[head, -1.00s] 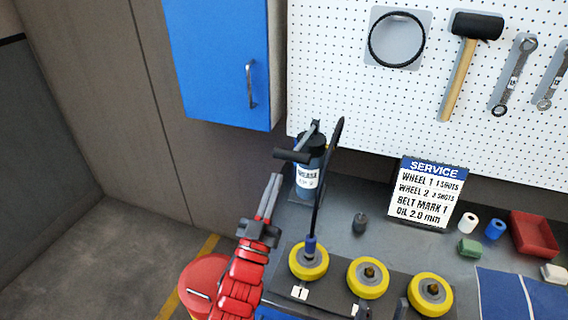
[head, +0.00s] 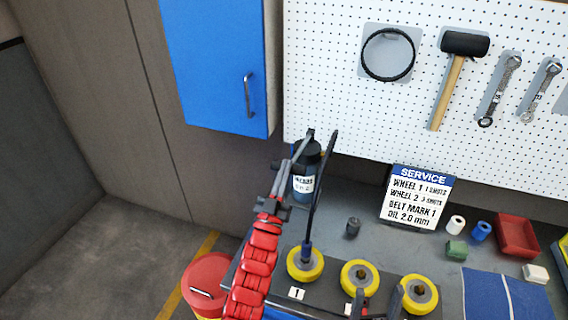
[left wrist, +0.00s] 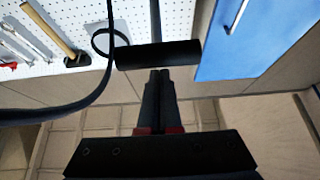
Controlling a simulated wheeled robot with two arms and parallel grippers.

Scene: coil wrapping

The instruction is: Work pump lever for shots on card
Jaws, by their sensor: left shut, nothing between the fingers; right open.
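The dark grease pump (head: 306,172) stands at the back left of the bench. Its lever ends in a black crossbar handle, which shows in the left wrist view (left wrist: 158,54). My left gripper (head: 286,166) is shut and empty, its fingertips close below the crossbar; I cannot tell whether they touch. My right gripper (head: 377,304) is open at the bottom edge.
Two more yellow wheels (head: 360,283) (head: 420,298) stand right of wheel 1. A small dark piece (head: 353,227), a green block (head: 456,250) and a red tray (head: 517,237) lie on the bench. A blue cabinet (head: 221,75) hangs above left. A red bin (head: 206,280) stands on the floor.

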